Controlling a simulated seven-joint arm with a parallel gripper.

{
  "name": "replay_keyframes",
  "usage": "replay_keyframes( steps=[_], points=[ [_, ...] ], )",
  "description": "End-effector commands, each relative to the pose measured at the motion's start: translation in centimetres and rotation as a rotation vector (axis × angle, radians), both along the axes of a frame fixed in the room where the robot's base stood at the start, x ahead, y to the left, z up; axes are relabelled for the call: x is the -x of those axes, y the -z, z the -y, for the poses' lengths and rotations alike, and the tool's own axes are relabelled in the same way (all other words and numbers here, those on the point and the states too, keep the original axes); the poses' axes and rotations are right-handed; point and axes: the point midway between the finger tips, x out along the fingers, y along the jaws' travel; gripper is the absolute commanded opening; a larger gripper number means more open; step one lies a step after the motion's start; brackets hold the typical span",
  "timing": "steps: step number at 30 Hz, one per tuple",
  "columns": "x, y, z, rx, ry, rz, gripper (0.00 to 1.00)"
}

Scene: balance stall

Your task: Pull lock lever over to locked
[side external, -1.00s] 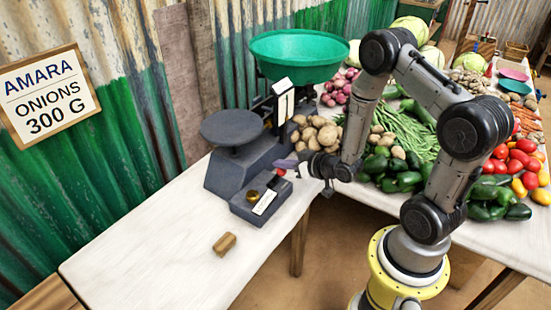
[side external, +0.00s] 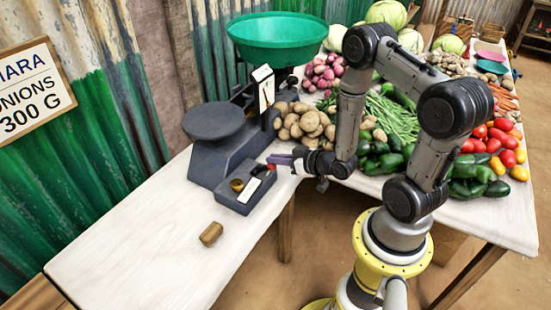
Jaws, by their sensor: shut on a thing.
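The balance scale has a grey round plate (side external: 213,121) on the left and a green pan (side external: 277,39) on a dark body (side external: 225,157). In front is a low dark box (side external: 244,188) with a brass weight (side external: 237,185) and a white label (side external: 250,189). The lock lever's small red knob (side external: 271,167) shows at the box's right rear edge. My gripper (side external: 272,161) is at the knob, reaching in from the right, fingers pointing left. It is shut on the lever; the fingers partly hide the contact. The lever's exact angle is too small to tell.
A wooden block (side external: 211,234) lies on the bare white tabletop (side external: 150,255) at the front. Potatoes (side external: 304,122), onions (side external: 325,72) and green peppers (side external: 378,160) crowd behind and right of my gripper. A sign (side external: 25,90) hangs on the left wall.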

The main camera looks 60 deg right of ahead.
Motion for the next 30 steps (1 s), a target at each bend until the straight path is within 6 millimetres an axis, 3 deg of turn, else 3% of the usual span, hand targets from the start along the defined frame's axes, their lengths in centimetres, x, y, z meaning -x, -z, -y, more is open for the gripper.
replay_keyframes(
  steps=[1, 14, 20, 25, 30],
  points=[
    [1.5, 1.8, -0.6, -0.023, 0.006, -0.061, 0.00],
    [1.4, 1.7, -0.4, -0.022, 0.009, -0.059, 0.00],
    [0.5, -0.3, 0.0, -0.015, 0.007, -0.040, 0.00],
    [-1.2, -3.9, 0.7, 0.000, 0.005, -0.004, 0.00],
    [3.0, -2.0, 0.4, -0.006, 0.011, -0.011, 0.00]
  ],
)
